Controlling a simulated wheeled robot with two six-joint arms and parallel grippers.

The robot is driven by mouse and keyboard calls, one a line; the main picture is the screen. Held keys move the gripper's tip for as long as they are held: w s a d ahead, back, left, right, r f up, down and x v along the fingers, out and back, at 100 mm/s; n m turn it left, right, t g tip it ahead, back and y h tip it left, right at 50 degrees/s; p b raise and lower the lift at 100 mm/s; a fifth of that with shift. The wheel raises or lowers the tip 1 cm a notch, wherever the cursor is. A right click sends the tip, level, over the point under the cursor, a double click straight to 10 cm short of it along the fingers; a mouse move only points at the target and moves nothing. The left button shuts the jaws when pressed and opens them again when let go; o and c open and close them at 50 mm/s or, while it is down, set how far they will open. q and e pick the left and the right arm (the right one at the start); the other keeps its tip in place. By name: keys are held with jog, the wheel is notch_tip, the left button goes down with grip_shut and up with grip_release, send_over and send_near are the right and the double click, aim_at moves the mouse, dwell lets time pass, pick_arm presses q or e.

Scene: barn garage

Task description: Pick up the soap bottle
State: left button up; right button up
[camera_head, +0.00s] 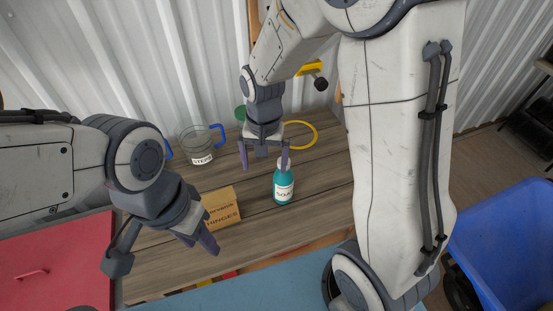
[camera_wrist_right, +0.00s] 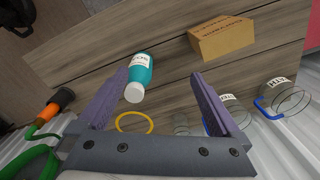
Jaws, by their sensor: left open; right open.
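The soap bottle (camera_head: 283,187) is teal with a white cap and a white label, and stands on the wooden table. It also shows in the right wrist view (camera_wrist_right: 139,75), nearer the left finger and ahead of the jaws. My right gripper (camera_head: 264,165) is open and empty, hanging just behind and to the left of the bottle in the head view; its right finger overlaps the bottle's top, and I cannot tell if they touch. The right gripper's purple fingers also show in the right wrist view (camera_wrist_right: 160,100). My left gripper (camera_head: 198,243) is open near a cardboard box.
The cardboard box (camera_head: 222,208) sits left of the bottle. A glass jug (camera_head: 201,152) with a blue handle stands behind it. A yellow ring (camera_head: 300,135) is at the back. A blue bin (camera_head: 505,240) is at the right, a red chest (camera_head: 55,262) at the left.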

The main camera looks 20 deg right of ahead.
jog(key=w+d+m, duration=0.1)
jog(key=d, duration=0.1)
jog(key=w+d+f+m+p, duration=0.1)
jog(key=w+d+m, duration=0.1)
jog(key=w+d+f+m+p, duration=0.1)
jog(key=d, duration=0.1)
jog(key=shift+w+d+f+m, duration=0.2)
jog(key=shift+w+m, duration=0.05)
jog(key=shift+m, duration=0.05)
send_over(283, 181)
jog(key=w+d, duration=0.1)
jog(key=w, duration=0.1)
notch_tip(283, 181, down, 5)
jog(key=shift+r+p, duration=0.1)
jog(key=shift+p, duration=0.2)
notch_tip(283, 181, down, 6)
jog(key=p, duration=0.2)
jog(key=shift+w, duration=0.2)
pick_arm(q)
notch_tip(283, 181, up, 6)
jog(key=shift+s+f, duration=0.1)
pick_arm(e)
grip_shut()
jog(key=shift+r, duration=0.1)
